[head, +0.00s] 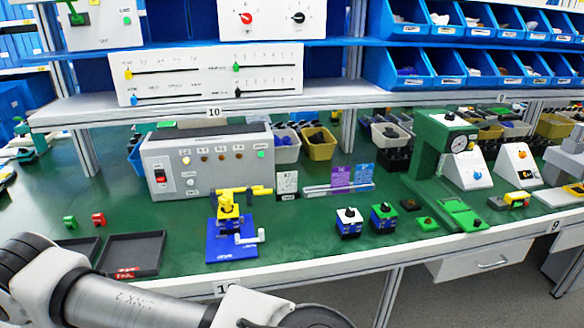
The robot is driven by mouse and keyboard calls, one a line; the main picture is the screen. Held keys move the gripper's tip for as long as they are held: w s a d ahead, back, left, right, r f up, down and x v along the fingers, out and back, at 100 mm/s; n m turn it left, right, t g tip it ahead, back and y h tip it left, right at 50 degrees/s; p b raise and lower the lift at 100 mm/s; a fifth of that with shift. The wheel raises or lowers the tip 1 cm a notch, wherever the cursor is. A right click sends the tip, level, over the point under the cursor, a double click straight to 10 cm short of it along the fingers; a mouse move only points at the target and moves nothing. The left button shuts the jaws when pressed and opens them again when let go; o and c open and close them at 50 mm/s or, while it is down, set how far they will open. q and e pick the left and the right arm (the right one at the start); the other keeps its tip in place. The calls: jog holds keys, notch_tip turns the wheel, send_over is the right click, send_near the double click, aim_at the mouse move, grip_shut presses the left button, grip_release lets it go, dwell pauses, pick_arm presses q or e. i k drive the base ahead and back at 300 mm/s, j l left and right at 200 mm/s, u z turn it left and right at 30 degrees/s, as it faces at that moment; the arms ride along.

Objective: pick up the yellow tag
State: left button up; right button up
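I cannot make out a thing that is clearly a yellow tag. A small green tag-like piece (70,222) and a small red one (99,219) stand on the green bench at the left, behind the dark trays. My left arm crosses the bottom left, in front of the bench edge, and hides part of the trays. Neither of my grippers is in view.
Two dark trays (133,251) lie at the front left, the nearer labelled red. A grey control box (208,163) stands behind the fixture. Two small switch blocks (349,222) and a green press (428,150) stand to the right. Shelf panels (210,75) overhang the back. Bench between trays and fixture is clear.

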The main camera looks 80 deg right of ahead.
aim_at(224, 202)
jog(key=z, duration=2.15)
